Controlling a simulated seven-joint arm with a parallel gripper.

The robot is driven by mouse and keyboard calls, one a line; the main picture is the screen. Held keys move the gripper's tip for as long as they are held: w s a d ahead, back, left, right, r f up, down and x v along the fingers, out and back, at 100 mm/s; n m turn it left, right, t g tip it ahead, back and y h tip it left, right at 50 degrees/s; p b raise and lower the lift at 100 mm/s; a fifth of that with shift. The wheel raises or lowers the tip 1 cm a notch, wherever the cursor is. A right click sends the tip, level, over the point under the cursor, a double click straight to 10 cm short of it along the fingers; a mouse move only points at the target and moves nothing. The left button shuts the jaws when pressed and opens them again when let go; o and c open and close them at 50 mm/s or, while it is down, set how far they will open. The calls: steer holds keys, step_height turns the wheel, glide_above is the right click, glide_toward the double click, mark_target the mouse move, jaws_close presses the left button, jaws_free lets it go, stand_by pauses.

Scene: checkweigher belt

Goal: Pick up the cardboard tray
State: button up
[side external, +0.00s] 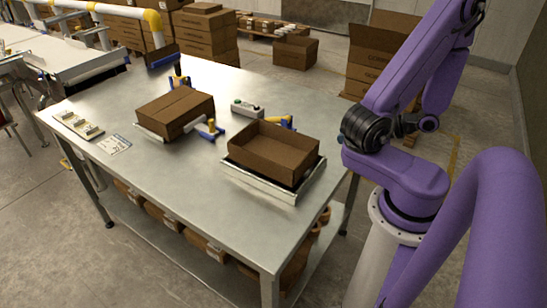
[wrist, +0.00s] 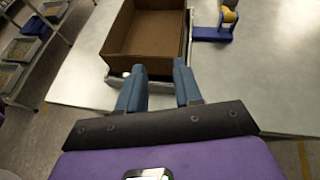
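The cardboard tray (side external: 262,168) is a brown open-topped box, empty as far as I see. It sits on a low metal stand (side external: 258,184) near the right end of the steel table. In the wrist view the tray (wrist: 145,67) is at the top centre, cut off by the upper edge. My gripper (wrist: 158,72) is open, with its two blue-grey fingers apart and nothing held. The fingertips appear close to the tray's near wall; I cannot tell whether they touch it. In the side view my fingers are not clearly visible.
A closed cardboard box (side external: 175,112) sits to the left on the table (side external: 200,175). Blue-and-yellow tape dispensers (side external: 211,130) and a grey button box (side external: 247,108) are nearby. A label sheet (side external: 114,145) lies at the left. The table's front is clear.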

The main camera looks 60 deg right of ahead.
steer(key=s+m+t+h, duration=0.1)
steer(key=s+m+h, duration=0.1)
steer(key=m+h, duration=0.1)
glide_toward(304, 136)
steer(key=x, duration=0.4)
steer(key=shift+x, duration=3.15)
steer(key=shift+d, duration=0.1)
jaws_close()
